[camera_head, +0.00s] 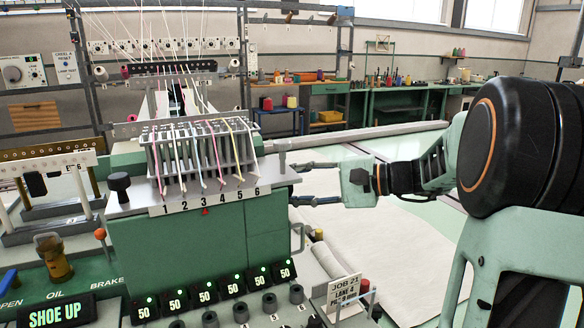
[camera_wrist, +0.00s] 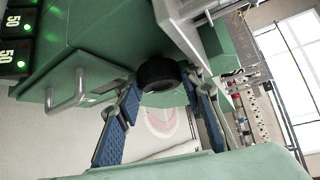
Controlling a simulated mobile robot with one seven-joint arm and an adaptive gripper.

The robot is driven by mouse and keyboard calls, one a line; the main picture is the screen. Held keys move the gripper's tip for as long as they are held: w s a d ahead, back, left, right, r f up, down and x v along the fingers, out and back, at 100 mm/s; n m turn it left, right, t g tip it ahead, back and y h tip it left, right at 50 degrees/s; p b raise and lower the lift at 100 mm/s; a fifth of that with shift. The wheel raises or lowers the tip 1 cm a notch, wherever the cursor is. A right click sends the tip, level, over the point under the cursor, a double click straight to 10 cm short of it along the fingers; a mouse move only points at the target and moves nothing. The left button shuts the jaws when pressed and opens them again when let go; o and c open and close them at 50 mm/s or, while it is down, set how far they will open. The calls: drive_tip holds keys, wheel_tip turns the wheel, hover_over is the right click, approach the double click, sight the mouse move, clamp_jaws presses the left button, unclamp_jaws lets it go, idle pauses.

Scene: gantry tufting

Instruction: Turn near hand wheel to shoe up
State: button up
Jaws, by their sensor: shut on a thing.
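The near hand wheel (camera_wrist: 160,73) is a black round knob on the side of the green machine head, seen in the wrist view. My gripper (camera_wrist: 162,88) has its two blue-padded fingers on either side of the wheel, shut on it. In the head view my gripper (camera_head: 296,183) reaches in from the right to the right side of the green head (camera_head: 215,235). A lit sign (camera_head: 55,313) at the lower left reads SHOE UP in green.
A grey handle (camera_wrist: 70,97) sticks out beside the wheel in the wrist view. Threaded yarn guides (camera_head: 203,150) stand on the head. A JOB 21 card (camera_head: 343,288) stands below my gripper. White cloth (camera_head: 400,245) lies to the right.

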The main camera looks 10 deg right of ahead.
drive_tip(key=shift+r+m+g+p, duration=0.2)
drive_tip(key=shift+m+g+p, duration=0.1)
drive_tip(key=shift+p, duration=0.55)
drive_tip(key=shift+f+h, duration=0.15)
drive_tip(key=shift+h, duration=0.25)
drive_tip(key=o, duration=1.2)
drive_tip(key=shift+c, duration=0.2)
drive_tip(key=v, duration=0.8)
drive_tip(key=shift+w, duration=0.1)
